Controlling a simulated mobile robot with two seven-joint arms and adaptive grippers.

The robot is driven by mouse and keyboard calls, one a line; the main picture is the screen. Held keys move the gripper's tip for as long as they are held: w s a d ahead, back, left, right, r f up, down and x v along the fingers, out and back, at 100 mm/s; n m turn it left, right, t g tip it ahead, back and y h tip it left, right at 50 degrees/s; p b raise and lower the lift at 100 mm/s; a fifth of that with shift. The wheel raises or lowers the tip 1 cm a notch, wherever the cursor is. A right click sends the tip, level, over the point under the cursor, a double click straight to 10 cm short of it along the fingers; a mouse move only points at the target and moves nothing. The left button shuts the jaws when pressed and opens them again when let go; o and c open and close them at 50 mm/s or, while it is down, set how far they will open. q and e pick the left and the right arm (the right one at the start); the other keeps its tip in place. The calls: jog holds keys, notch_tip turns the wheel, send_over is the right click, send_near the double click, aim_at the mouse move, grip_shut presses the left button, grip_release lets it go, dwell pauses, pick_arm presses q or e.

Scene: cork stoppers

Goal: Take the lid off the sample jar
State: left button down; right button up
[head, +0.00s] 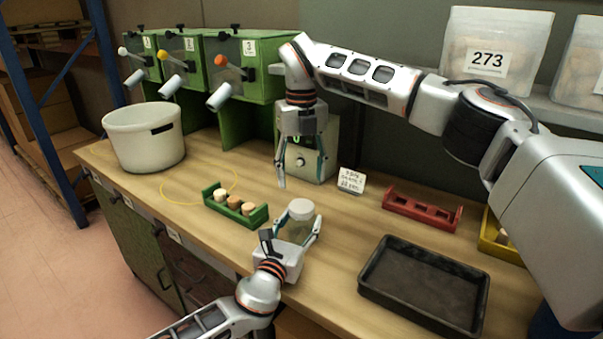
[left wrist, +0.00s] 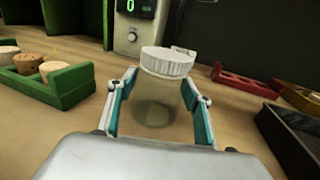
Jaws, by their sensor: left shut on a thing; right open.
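The sample jar (head: 298,229) is a clear, upright jar near the middle of the bench. Its white ribbed lid (head: 301,209) sits on top. My left gripper (head: 300,233) is shut around the jar body below the lid. In the left wrist view the jar (left wrist: 153,105) stands between the two fingers of my left gripper (left wrist: 157,110), with the lid (left wrist: 167,62) clear above them. My right gripper (head: 300,170) is open and empty, pointing down behind and above the jar, apart from the lid.
A green rack (head: 235,206) with several corks stands left of the jar. A red rack (head: 421,208) and black tray (head: 424,285) lie to the right. A small sign (head: 351,180) and a device with a display (head: 318,150) stand behind. A white bucket (head: 145,140) is far left.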

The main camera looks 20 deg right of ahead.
aim_at(301, 206)
jog(key=m, duration=2.8)
jog(key=shift+f+m, duration=0.4)
jog(key=shift+f, duration=3.65)
jog(key=shift+c, duration=0.3)
